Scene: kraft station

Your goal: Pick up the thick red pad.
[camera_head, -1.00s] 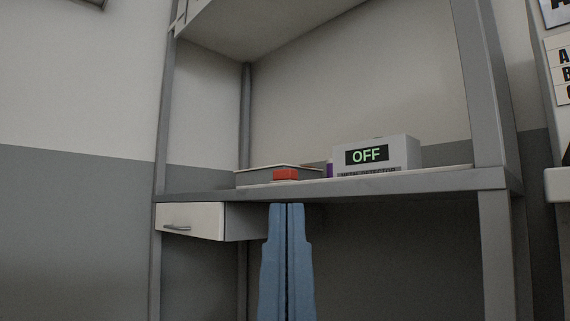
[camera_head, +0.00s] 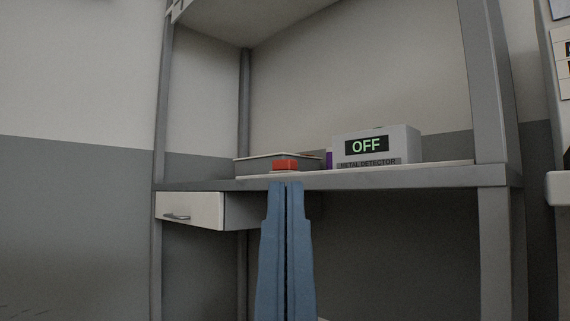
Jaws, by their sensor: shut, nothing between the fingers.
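The thick red pad (camera_head: 285,165) is a small red block on the workbench shelf, near its front edge and in front of a flat grey tray-like box. My gripper (camera_head: 286,186) is blue and points up from the bottom of the picture. Its two fingers are together with only a thin line between them, and nothing is held. The fingertips show just below the pad in the picture, overlapping the shelf's front edge; how far they are from the pad in depth I cannot tell.
The flat box (camera_head: 250,165) lies behind the pad. A metal detector (camera_head: 376,147) reading OFF stands to the right, with a purple item (camera_head: 329,160) at its left side. A partly open drawer (camera_head: 190,210) hangs below the shelf (camera_head: 430,179). Posts flank the bench.

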